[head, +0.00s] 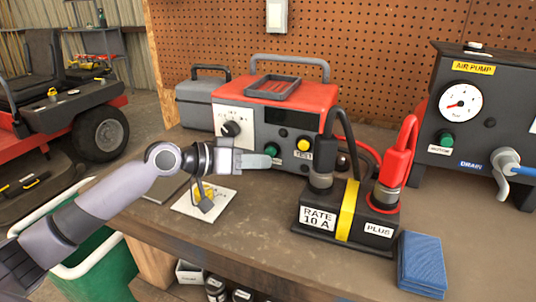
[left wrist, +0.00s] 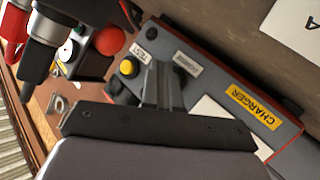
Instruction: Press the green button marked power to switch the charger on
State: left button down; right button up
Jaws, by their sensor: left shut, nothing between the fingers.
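The charger (head: 268,119) is a red and grey box with a handle, standing at the back of the bench. Its front carries a dark green button (head: 271,149), and a yellow button (head: 303,144) labelled TEST to the right. My left gripper (head: 268,161) is shut and empty, its tip just below the green button in the head view. I cannot tell whether it touches the front. In the left wrist view the shut fingers (left wrist: 162,80) lie over the charger front, beside the yellow button (left wrist: 127,67); the green button is hidden there. My right gripper is not in view.
A battery (head: 345,205) with black and red clamps stands in front of the charger. A blue cloth (head: 422,262) lies at the bench's front edge. The air pump (head: 478,110) at right has its own green button. A white card (head: 190,207) lies under my left arm.

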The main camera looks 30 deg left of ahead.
pick_arm(q)
jog(key=shift+w, duration=0.3)
jog(key=shift+w, duration=0.45)
dwell(0.6)
jog(key=shift+s, duration=0.1)
jog(key=shift+s+p, duration=0.35)
jog(key=shift+s, duration=0.75)
jog(key=shift+s+d+p, duration=0.2)
jog(key=shift+s+p, duration=0.8)
jog(key=shift+s, duration=2)
